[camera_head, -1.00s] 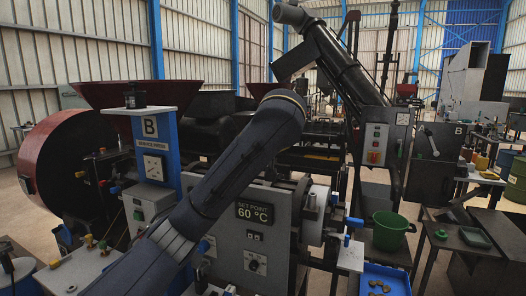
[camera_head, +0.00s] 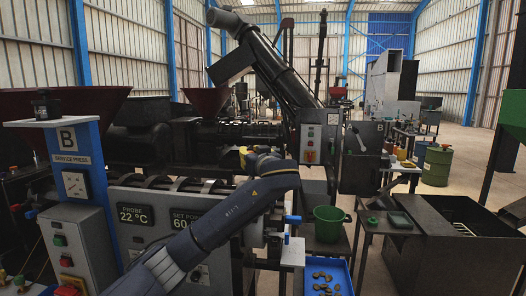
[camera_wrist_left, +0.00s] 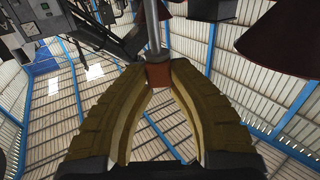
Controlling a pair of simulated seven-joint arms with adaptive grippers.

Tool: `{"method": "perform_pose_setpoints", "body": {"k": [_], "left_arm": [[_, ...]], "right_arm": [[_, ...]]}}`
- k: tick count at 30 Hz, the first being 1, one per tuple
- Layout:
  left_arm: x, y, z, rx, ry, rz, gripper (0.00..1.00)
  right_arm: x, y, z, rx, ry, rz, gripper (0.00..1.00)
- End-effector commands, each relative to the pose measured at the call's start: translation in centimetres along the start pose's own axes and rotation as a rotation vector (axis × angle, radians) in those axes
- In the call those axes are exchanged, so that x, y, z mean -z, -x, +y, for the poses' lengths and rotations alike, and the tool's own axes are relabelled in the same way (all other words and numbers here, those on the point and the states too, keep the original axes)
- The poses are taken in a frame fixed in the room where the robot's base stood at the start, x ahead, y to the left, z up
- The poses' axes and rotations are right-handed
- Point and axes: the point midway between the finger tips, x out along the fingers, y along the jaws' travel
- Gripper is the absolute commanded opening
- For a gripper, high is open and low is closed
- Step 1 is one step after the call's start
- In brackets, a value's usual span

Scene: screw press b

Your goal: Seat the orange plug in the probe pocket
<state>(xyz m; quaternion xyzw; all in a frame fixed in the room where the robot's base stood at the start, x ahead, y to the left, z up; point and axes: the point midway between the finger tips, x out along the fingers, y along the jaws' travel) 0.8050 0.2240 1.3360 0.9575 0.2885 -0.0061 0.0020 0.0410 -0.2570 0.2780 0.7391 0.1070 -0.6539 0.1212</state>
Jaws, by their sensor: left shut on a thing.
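My left gripper (camera_wrist_left: 158,76) is shut on a small reddish-orange block, which I take to be the orange plug (camera_wrist_left: 158,77). A silver rod (camera_wrist_left: 154,28) runs from the block away from the fingers in the left wrist view. In the head view my left arm crosses the front of the press, and the yellow-brown fingers (camera_head: 244,156) show small above its barrel area; the plug is not clear there. The press panel reads PROBE 22 °C (camera_head: 134,215), beside a SET POINT display (camera_head: 187,222) partly covered by my arm. I cannot make out the probe pocket. My right gripper is not in view.
A blue post with a SERVICE PRESS sign (camera_head: 78,143) stands left, above a box with red and green buttons (camera_head: 70,245). A green bucket (camera_head: 328,223) and a blue tray with several brown pieces (camera_head: 338,272) are right of my arm.

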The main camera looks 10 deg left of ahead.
Motion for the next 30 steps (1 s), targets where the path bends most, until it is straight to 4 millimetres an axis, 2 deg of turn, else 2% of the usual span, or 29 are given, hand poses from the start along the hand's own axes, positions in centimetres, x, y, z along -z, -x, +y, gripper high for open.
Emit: {"method": "perform_pose_setpoints", "body": {"k": [6,21,30], "left_arm": [[-0.5,-0.8,-0.6,0.017,0.0,0.013,0.0],[-0.6,-0.7,-0.5,0.013,0.005,0.011,0.0],[-3.1,-0.8,-0.6,0.015,0.001,0.011,0.0]], "right_arm": [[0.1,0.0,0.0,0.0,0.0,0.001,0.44],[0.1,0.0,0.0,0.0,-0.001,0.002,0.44],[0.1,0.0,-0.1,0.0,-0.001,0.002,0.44]]}}
